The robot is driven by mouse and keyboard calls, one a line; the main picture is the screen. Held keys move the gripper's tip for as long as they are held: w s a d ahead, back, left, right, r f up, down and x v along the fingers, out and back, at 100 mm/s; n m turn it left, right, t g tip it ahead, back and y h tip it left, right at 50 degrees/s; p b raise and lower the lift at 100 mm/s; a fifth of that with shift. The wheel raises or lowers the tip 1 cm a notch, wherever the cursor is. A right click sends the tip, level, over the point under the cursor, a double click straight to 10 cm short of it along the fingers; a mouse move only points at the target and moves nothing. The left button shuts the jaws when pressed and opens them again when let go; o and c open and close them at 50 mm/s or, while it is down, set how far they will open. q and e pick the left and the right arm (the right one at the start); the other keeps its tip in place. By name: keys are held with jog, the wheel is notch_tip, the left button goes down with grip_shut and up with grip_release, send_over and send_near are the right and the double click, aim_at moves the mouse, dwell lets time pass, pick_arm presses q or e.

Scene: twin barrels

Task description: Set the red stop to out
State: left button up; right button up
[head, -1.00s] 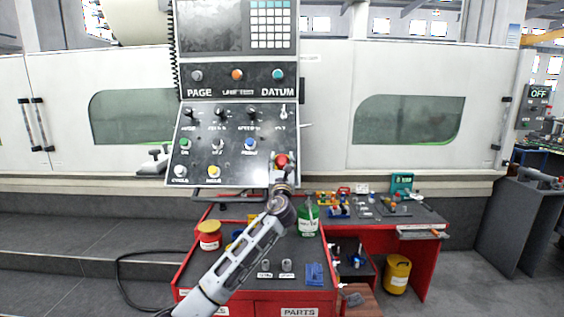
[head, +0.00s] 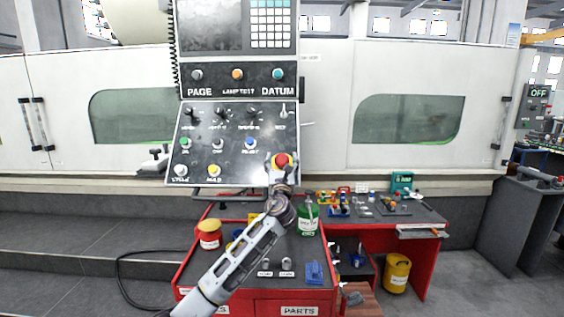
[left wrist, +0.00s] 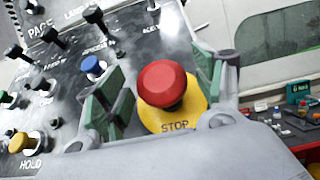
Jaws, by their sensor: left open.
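The red stop (head: 280,160) is a red mushroom button at the lower right of the sloped control panel (head: 205,150). In the left wrist view the red stop (left wrist: 163,84) stands on a yellow disc (left wrist: 172,118) marked STOP. My left gripper (head: 281,166) is at the button in the head view. In the left wrist view my left gripper (left wrist: 160,92) is open, with one green-padded finger on each side of the red cap. A gap shows between each finger and the cap. My right gripper is not in view.
A blue button (left wrist: 93,66) and a yellow HOLD button (left wrist: 19,142) are left of the stop. A red bench (head: 258,293) with a green bottle (head: 308,219) stands below the panel. A second bench with tools is at right.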

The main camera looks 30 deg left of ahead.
pick_arm(q)
jog(key=v, duration=1.1)
jog(key=shift+s, duration=0.2)
jog(key=shift+f, duration=0.1)
dwell(0.5)
